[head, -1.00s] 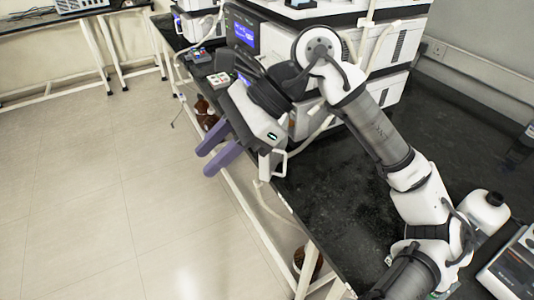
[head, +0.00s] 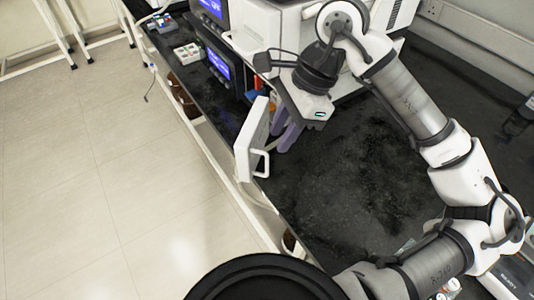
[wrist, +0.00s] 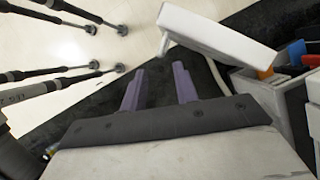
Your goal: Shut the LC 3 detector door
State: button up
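The detector door (head: 251,138) is a white panel with a loop handle, standing open and swung out toward the bench's front edge. It also shows at the upper right of the wrist view (wrist: 215,38). My gripper (head: 280,138) is just right of the door in the head view, low over the black bench, with purple fingers pointing down. In the wrist view its fingers (wrist: 159,68) are apart with nothing between them. I cannot tell whether a finger touches the door. The detector's opening (wrist: 275,95) shows to the right of my fingers, with red, orange and blue parts inside.
A small tray with coloured caps (head: 187,52) lies on the bench further back. Brown bottles (head: 188,105) are below the bench edge. The bench (head: 345,185) right of the gripper is clear.

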aim_at(267, 157)
jog(key=p+x, duration=0.1)
jog(key=x, duration=0.7)
grip_shut()
